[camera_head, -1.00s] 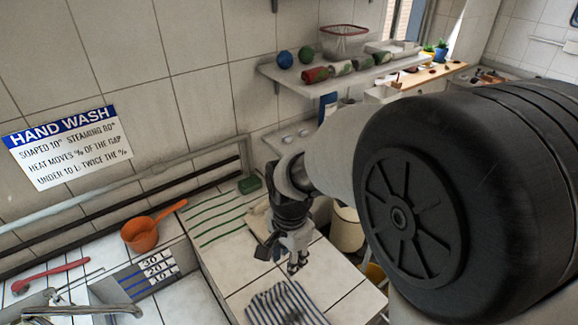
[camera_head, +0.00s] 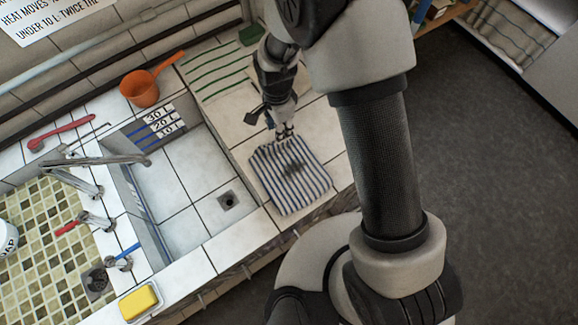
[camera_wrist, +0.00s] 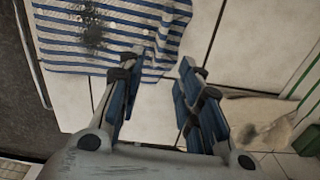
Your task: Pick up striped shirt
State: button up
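The striped shirt (camera_head: 313,181) lies folded flat on the white tiled counter right of the sink basin. It is white with dark blue stripes and has a dark stain in its middle. In the wrist view the shirt (camera_wrist: 150,42) fills the upper left, with the stain near the top. My gripper (camera_head: 285,131) is just above the shirt's far edge in the head view.
The sink basin (camera_head: 185,178) is left of the shirt, with an orange dipper (camera_head: 139,90) and a faucet (camera_head: 100,160) beyond. A yellow sponge (camera_head: 139,302) sits at the front. A beige cloth (camera_wrist: 262,130) lies right of my gripper.

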jog(key=f, duration=0.1)
jog(key=f+b, duration=0.1)
jog(key=f, duration=0.1)
jog(key=s+a+f, duration=0.1)
jog(key=f, duration=0.1)
jog(key=shift+f+b, duration=0.25)
jog(key=shift+b, duration=0.05)
jog(key=shift+r, duration=0.1)
grip_shut()
dwell(0.4)
